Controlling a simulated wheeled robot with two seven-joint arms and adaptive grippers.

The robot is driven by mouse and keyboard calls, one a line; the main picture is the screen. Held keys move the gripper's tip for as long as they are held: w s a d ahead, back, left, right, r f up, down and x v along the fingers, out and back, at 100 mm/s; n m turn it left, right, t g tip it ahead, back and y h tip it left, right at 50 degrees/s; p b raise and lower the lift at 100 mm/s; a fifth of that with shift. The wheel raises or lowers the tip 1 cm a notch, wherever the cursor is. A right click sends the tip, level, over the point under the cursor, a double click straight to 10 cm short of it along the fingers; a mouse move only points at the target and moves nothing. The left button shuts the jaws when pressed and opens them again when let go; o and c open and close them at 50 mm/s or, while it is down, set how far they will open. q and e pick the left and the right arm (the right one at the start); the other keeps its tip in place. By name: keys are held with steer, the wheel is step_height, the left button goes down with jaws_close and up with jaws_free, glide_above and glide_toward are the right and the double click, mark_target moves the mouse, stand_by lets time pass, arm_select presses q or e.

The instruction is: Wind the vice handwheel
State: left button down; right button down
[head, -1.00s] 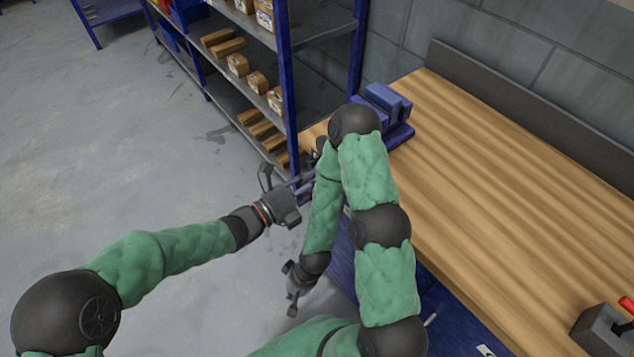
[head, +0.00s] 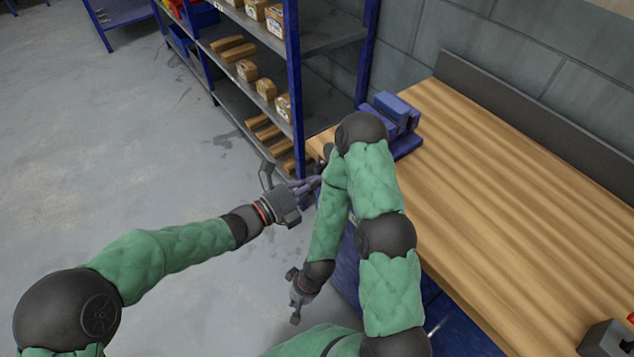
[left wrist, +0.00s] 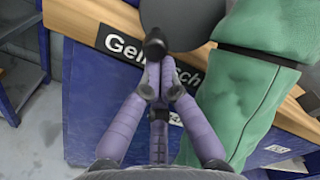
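The blue vice (head: 398,112) sits at the far left end of the wooden bench, partly covered by my right elbow. Most of its handwheel is hidden in the head view. My left gripper (head: 314,186) is at the bench's end, below and left of the vice. In the left wrist view its purple fingers (left wrist: 160,82) come together at a black knob-like handle (left wrist: 155,46), which looks like the handwheel's grip. The wheel's rim cannot be made out. My right gripper (head: 297,306) hangs low in front of the bench, away from the vice; its fingers are too small to read.
My folded right arm lies close beside the left gripper, over the bench (head: 500,200) edge. A blue-framed shelf (head: 295,75) with boxes stands just behind. A dark box (head: 606,340) sits at the bench's near right. Open floor (head: 110,150) lies left.

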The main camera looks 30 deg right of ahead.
arm_select(q)
steer(key=shift+w+r, duration=0.2)
steer(key=shift+r, duration=0.6)
steer(key=n, duration=0.1)
steer(key=n+p, duration=0.1)
steer(key=n, duration=0.1)
steer(key=shift+s+d, duration=0.15)
steer(key=shift+s, duration=0.25)
steer(key=shift+n+p, duration=0.3)
steer(key=n, duration=0.1)
steer(key=s+n+p, duration=0.1)
steer(key=n, duration=0.1)
steer(key=shift+d+f, duration=0.15)
steer(key=shift+d, duration=0.05)
